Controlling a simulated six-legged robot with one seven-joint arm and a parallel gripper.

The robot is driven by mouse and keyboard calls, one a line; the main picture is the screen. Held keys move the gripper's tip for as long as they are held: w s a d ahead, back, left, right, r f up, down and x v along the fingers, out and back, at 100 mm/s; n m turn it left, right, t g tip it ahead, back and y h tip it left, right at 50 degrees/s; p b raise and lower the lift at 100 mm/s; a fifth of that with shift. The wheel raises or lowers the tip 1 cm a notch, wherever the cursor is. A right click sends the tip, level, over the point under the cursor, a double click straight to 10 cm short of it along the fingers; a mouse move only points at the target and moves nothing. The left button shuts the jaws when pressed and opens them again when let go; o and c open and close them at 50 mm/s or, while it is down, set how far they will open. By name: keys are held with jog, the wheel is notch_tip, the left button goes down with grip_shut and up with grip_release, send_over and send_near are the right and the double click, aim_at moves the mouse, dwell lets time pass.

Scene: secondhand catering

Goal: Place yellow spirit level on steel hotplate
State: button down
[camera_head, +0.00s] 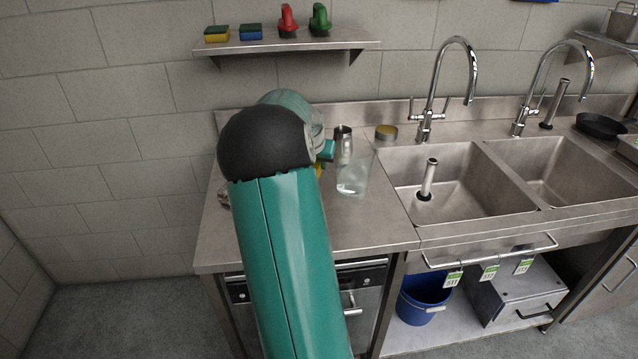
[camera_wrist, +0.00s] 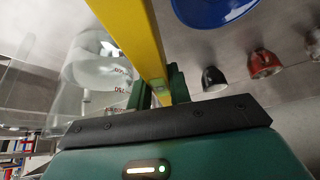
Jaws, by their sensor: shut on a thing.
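In the wrist view, the yellow spirit level (camera_wrist: 138,35) is a long bar that runs from the top edge down between my gripper's fingers. My gripper (camera_wrist: 157,92) is shut on it near its lower end in that view. In the head view my own arm covers most of the gripper and the level; only a small yellow bit (camera_head: 319,170) shows beside the arm, over the left worktop. I cannot pick out the steel hotplate with certainty in either view.
A clear jug (camera_head: 353,178) stands close right of the gripper and shows in the wrist view (camera_wrist: 92,75). The double sink (camera_head: 450,180) with tall taps lies right. A black pan (camera_head: 600,126) is far right.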

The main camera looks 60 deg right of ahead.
jog(key=shift+s+f, duration=0.15)
jog(key=shift+f, duration=2.9)
jog(key=shift+f, duration=0.2)
jog(key=c, duration=1.3)
grip_release()
jog(key=v, duration=1.3)
jog(key=shift+s+d+r, duration=0.2)
jog(key=shift+r, duration=0.25)
